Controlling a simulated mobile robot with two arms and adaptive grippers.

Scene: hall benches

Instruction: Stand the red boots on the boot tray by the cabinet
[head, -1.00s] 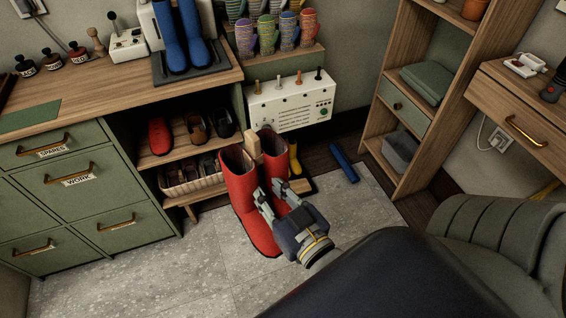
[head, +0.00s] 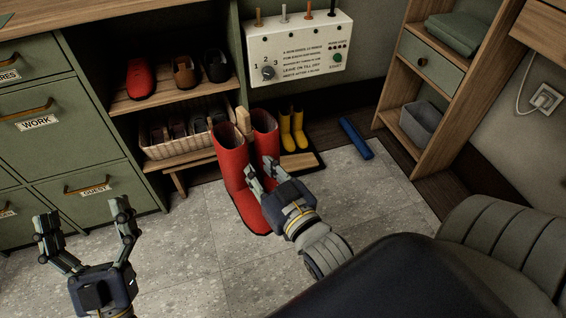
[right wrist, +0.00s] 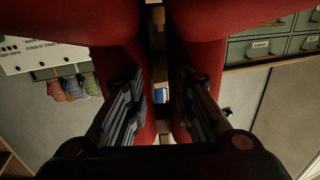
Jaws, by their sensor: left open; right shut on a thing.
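The pair of red boots (head: 232,170) stands upright, toes towards me, in front of the low shelf. My right gripper (head: 262,178) is shut on the red boots from the front right, and its fingers partly hide the rear boot. The right wrist view shows red boot shafts (right wrist: 110,25) on both sides of the fingers (right wrist: 158,95). I cannot tell whether the soles touch the floor. The boot tray (head: 313,163), dark with a pale edge, lies behind and right of them, partly hidden, with small yellow boots (head: 293,128) on it. My left gripper (head: 85,222) is open and empty at lower left.
A wooden piece (head: 243,122) shows between the boot tops. The low shelf holds shoes and a basket (head: 180,146). A white control box (head: 300,50) hangs above the tray. A blue bar (head: 356,139) lies right of it. Tiled floor (head: 185,245) is clear between my grippers.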

